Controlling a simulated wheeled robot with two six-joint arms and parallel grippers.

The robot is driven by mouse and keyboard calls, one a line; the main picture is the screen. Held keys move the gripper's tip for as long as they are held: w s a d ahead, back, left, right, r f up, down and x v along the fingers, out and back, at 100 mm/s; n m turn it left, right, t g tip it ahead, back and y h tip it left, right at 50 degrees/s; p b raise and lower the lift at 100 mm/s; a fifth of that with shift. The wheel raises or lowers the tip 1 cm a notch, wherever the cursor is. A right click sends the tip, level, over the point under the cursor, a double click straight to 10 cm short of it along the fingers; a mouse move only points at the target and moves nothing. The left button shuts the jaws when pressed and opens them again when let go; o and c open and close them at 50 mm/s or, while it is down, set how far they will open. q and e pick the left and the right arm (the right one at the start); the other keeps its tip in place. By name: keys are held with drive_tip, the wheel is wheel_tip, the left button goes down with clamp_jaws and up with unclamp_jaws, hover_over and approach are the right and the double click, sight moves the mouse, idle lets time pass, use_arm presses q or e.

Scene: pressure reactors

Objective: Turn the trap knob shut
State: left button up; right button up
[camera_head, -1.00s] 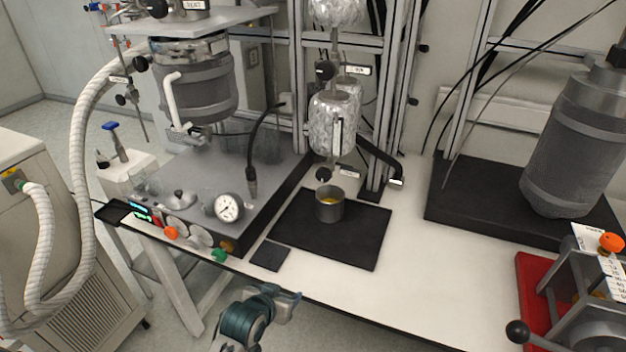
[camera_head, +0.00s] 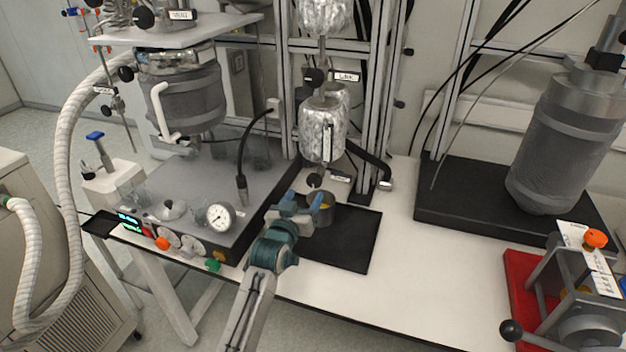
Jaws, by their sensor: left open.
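Black round knobs show on the foil-wrapped glassware in the middle. One knob (camera_head: 314,181) is at the bottom, just above a metal cup (camera_head: 327,213), with a small label (camera_head: 340,178) beside it. Another knob (camera_head: 313,77) is higher, between the two foil-wrapped vessels, with a larger label (camera_head: 347,76). The label text is too small to read surely, so I cannot tell which is the trap knob. My left gripper (camera_head: 304,198) is open, its blue-tipped fingers pointing up just below the lower knob. It partly hides the cup. I see no contact with the knob. My right gripper is not in view.
A foil-wrapped vessel (camera_head: 323,132) hangs on the metal frame (camera_head: 379,100). A hotplate unit with a gauge (camera_head: 219,217) stands left. A black mat (camera_head: 350,246) lies under the cup. A red-based device (camera_head: 522,290) stands right. The white table between is clear.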

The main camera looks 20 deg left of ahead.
sight(313, 182)
use_arm(q)
drive_tip(key=w+p, duration=0.2)
drive_tip(key=w, duration=0.6)
drive_tip(key=shift+d, duration=0.1)
drive_tip(key=c, duration=1)
drive_tip(key=shift+o, duration=0.2)
